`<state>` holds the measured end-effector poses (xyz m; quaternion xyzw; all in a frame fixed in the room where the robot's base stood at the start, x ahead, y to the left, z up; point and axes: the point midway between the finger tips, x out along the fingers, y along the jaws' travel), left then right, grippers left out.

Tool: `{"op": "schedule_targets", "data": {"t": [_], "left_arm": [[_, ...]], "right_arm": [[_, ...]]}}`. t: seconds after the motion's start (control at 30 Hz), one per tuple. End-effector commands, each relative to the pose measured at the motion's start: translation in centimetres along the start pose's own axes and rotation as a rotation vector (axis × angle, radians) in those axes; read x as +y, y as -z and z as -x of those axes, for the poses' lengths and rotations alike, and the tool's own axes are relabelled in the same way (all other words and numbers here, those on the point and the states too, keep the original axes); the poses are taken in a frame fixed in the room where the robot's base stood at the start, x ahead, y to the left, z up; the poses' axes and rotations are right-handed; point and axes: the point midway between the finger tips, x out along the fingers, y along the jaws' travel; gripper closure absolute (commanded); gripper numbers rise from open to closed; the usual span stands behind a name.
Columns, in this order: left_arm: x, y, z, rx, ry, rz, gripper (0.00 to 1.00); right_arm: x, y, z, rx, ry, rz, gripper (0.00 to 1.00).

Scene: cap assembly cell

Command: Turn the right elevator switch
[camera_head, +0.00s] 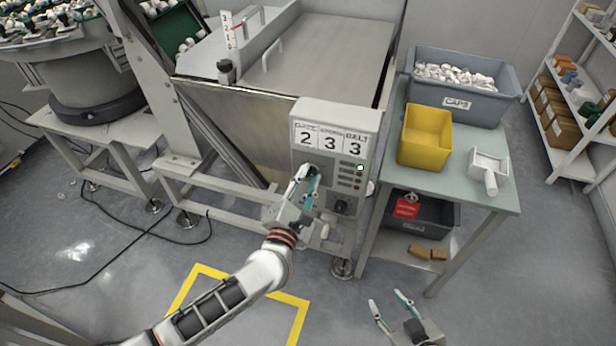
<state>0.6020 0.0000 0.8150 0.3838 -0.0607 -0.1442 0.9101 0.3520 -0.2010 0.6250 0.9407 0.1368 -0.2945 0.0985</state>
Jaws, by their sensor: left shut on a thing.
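The grey control box (335,118) stands on the front of the hopper machine, with number cards reading 2, 3 and 3. The middle card's label is too small to read surely. A black rotary switch (342,206) shows at the box's lower right. My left gripper (308,172) is at the left of the box's face, below the cards. It is shut on a dark switch knob there, which its fingers mostly hide. Which switch this is cannot be read. My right gripper (389,299) is open and empty, low over the floor at the bottom of the view.
A green-topped table (460,155) stands right of the box. It carries a grey caps bin (508,95), a yellow bin (424,138) and a white scoop (489,168). A dark crate (445,219) sits below. Shelves (570,140) stand far right. Cables lie on the left floor.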

Motion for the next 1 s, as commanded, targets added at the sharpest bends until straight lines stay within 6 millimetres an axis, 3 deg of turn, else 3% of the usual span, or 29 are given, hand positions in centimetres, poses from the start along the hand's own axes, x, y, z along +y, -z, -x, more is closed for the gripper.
{"op": "schedule_targets", "data": {"t": [0.37, 0.4, 0.43, 0.8, 1.0], "left_arm": [[-0.2, 0.1, 0.1, 0.002, 0.002, -0.004, 1.00], [-0.2, 0.2, 0.1, 0.002, 0.002, -0.004, 0.69], [-0.1, 0.1, 0.1, 0.002, 0.002, -0.004, 0.63], [-0.1, 0.1, 0.2, 0.001, 0.001, -0.002, 0.63], [-0.1, 0.1, 2.5, 0.002, 0.002, 0.000, 0.63]], "right_arm": [[0.2, 0.7, 0.0, 0.011, -0.004, 0.002, 0.60], [0.3, 0.7, 0.0, 0.012, -0.004, 0.002, 0.60], [0.3, 0.8, 0.0, 0.012, -0.004, 0.002, 0.60], [0.4, 0.3, 0.0, 0.003, -0.005, 0.006, 0.60], [0.3, 0.4, 0.0, 0.005, -0.004, 0.004, 0.60]]}}
